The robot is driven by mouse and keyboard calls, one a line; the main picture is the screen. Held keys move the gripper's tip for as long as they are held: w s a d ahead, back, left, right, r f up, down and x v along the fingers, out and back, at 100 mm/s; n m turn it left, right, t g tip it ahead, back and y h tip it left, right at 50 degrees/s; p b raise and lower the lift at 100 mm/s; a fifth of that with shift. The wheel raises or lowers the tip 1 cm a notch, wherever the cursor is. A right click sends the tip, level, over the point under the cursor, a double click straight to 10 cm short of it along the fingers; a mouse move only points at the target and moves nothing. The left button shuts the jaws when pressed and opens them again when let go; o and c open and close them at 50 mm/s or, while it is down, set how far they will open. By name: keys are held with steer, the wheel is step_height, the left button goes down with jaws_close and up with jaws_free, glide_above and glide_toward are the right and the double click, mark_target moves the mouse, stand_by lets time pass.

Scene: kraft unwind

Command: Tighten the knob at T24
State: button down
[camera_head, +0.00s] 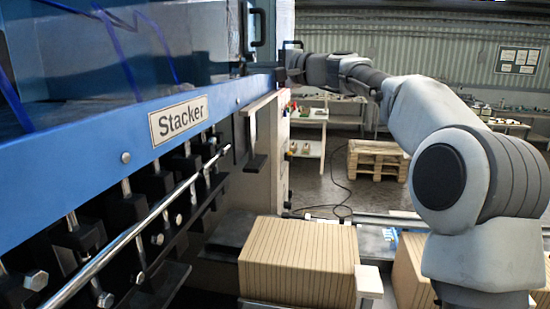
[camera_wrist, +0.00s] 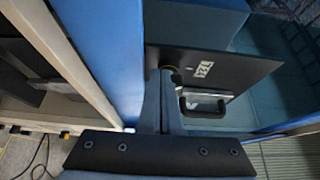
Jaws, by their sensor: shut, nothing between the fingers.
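In the wrist view my gripper (camera_wrist: 168,74) is shut, with its fingertips together at the edge of a dark plate (camera_wrist: 225,62). A small white label (camera_wrist: 205,69) with dark marks is on this plate, right of the fingertips; I cannot read it for sure. A small round rim shows just behind the fingertips, mostly hidden by them; I cannot tell whether it is the knob or whether the fingers touch it. In the head view my arm reaches left to the far end of the blue beam (camera_head: 100,165), and the fingertips are too small to make out.
A dark handle (camera_wrist: 203,104) sits right of my fingers, and a blue post (camera_wrist: 100,50) stands left. In the head view, the Stacker machine fills the left, with a metal rod (camera_head: 130,232) below. A carton stack (camera_head: 300,262) stands in front; a pallet (camera_head: 377,160) lies behind.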

steer(key=shift+r, duration=0.55)
stand_by(0.4)
steer(key=shift+r+p, duration=0.7)
steer(key=shift+w+r, duration=0.15)
steer(key=shift+r, duration=0.1)
stand_by(0.4)
steer(key=s+d+b, duration=0.1)
steer(key=s+d, duration=0.1)
steer(key=d, duration=0.3)
steer(key=shift+d+r+b, duration=0.15)
steer(key=shift+d+b, duration=0.25)
